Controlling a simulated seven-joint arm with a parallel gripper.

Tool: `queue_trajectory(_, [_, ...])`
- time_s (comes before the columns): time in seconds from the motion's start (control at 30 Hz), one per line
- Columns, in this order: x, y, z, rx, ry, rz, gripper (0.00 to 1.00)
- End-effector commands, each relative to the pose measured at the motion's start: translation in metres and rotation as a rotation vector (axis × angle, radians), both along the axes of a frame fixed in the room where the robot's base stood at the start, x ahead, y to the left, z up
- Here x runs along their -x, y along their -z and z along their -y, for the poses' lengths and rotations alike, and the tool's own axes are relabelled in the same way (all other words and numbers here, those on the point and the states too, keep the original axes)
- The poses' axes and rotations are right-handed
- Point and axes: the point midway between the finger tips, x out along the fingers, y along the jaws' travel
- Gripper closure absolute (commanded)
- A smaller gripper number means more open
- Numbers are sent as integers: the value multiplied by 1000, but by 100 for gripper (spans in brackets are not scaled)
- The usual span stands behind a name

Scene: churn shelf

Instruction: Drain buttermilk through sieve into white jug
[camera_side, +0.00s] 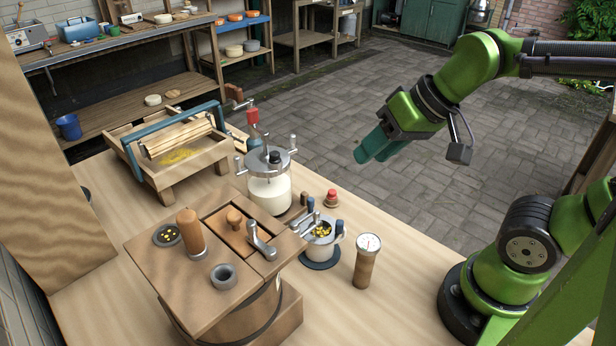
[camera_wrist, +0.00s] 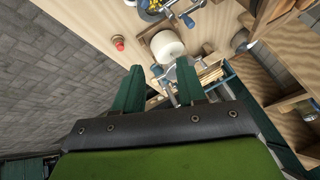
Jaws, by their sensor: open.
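My gripper (camera_side: 378,149) is open and empty, high above the right side of the bench and apart from everything on it. In the wrist view its two teal fingers (camera_wrist: 160,72) are spread. A glass jar of white liquid (camera_side: 270,193) with a metal clamped lid stands mid-bench; it also shows in the wrist view (camera_wrist: 167,44).
A wooden barrel churn (camera_side: 236,318) with a broad plank top stands in front. A wooden tray with rollers and a blue handle (camera_side: 152,140) is behind left. A gauge on a wooden stem (camera_side: 366,262) and a red knob (camera_side: 331,197) stand near the pot. Bare bench lies right.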

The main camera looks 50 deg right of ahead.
Motion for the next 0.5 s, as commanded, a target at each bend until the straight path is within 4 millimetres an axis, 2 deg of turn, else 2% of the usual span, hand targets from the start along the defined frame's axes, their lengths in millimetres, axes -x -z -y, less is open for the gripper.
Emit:
queue_trajectory(0.1, [-27, -14, -23, 94, -170, -90, 60])
queue_trajectory(0.3, [-67, -41, -66, 328, -593, -267, 60])
queue_trajectory(0.4, [-79, -56, -80, 410, -769, -334, 60])
queue_trajectory(0.5, [-81, -72, -85, 454, -889, -375, 60])
